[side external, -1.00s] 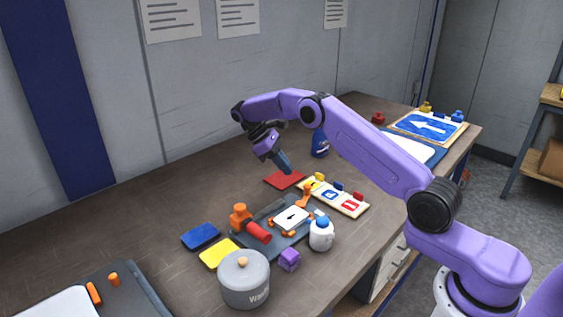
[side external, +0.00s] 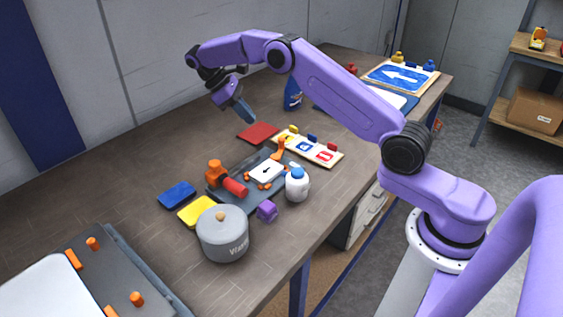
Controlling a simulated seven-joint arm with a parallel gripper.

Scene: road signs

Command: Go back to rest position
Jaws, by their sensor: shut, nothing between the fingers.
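My gripper (side external: 247,114) is shut and empty. It hangs in the air over the workbench (side external: 110,195), with its tip pointing down and to the right. In the picture the tip is just above and left of a flat red square (side external: 258,133), apart from it. My purple arm reaches in from the right with its elbow raised.
Near the front are a grey tray (side external: 244,198) with an orange clamp and a small white sign, a grey pot (side external: 222,234), a white bottle (side external: 297,184) and a purple cube (side external: 267,211).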

